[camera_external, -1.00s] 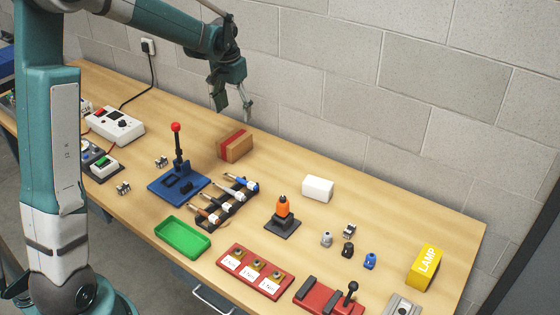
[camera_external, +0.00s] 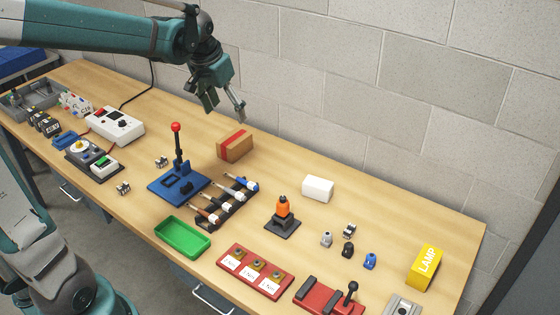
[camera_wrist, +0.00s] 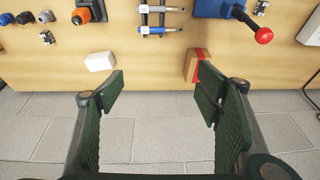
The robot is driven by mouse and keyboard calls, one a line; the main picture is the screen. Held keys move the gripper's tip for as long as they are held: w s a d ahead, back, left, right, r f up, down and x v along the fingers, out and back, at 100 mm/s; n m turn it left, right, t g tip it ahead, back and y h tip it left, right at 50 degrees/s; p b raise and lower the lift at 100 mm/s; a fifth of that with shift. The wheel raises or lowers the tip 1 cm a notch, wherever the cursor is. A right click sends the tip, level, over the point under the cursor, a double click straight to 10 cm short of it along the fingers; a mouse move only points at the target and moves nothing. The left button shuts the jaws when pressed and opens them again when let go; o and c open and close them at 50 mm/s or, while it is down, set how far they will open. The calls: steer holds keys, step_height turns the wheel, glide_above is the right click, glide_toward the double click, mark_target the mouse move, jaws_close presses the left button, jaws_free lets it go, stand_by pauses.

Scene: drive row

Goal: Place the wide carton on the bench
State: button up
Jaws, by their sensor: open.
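The brown carton with a red tape band (camera_external: 235,147) rests on the wooden bench (camera_external: 300,155) near its back edge, by the wall. I take it to be the wide carton. In the wrist view the carton (camera_wrist: 192,64) is just beyond the right finger, which partly overlaps it. My gripper (camera_external: 225,110) is open and empty, above and slightly left of the carton in the external view.
A white box (camera_external: 318,188) sits right of the carton. A blue lever stand with red knob (camera_external: 178,180) and a tool rack (camera_external: 228,205) stand in front. A green tray (camera_external: 182,238) and a yellow LAMP box (camera_external: 424,266) are farther off. The block wall is close behind.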

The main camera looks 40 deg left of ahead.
steer(key=s+d+f+t, duration=0.1)
steer(key=s+d, duration=0.3)
steer(key=s, duration=0.7)
steer(key=s+d+t, duration=0.2)
steer(key=s+d, duration=0.3)
steer(key=s, duration=0.6)
steer(key=shift+s+d+f+t+h, duration=0.2)
steer(key=shift+s+f+t+h, duration=0.1)
steer(key=shift+s+f, duration=0.05)
